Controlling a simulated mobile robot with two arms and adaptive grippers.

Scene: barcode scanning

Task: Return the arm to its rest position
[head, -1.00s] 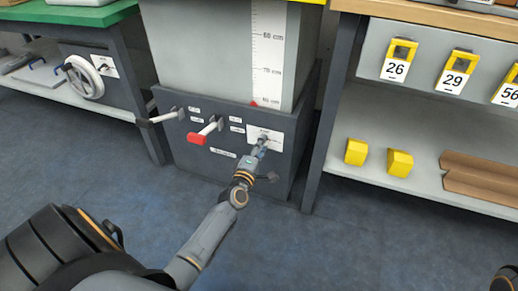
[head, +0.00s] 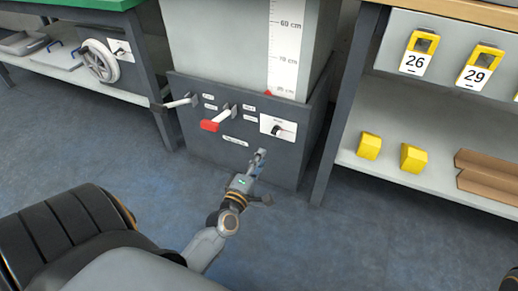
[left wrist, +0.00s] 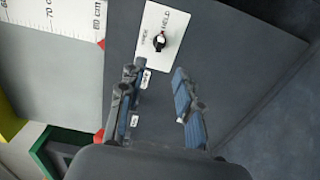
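My left gripper (head: 260,158) is in front of the grey cabinet, below and apart from a white plate (head: 268,121) with a dark knob (head: 283,131). In the left wrist view my left gripper (left wrist: 156,76) has its two blue-padded fingers apart, with nothing between them. The knob (left wrist: 159,42) and its plate (left wrist: 150,20) show beyond the fingertips there. My right gripper is not in view; only a dark bit of my body shows at the lower right edge.
A red-ended lever (head: 211,125) and a grey lever (head: 178,102) stick out of the cabinet (head: 225,150), left of the plate. A shelf with yellow blocks (head: 413,158) stands at right, a bench with a handwheel (head: 98,62) at left. Blue floor (head: 330,240) is clear.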

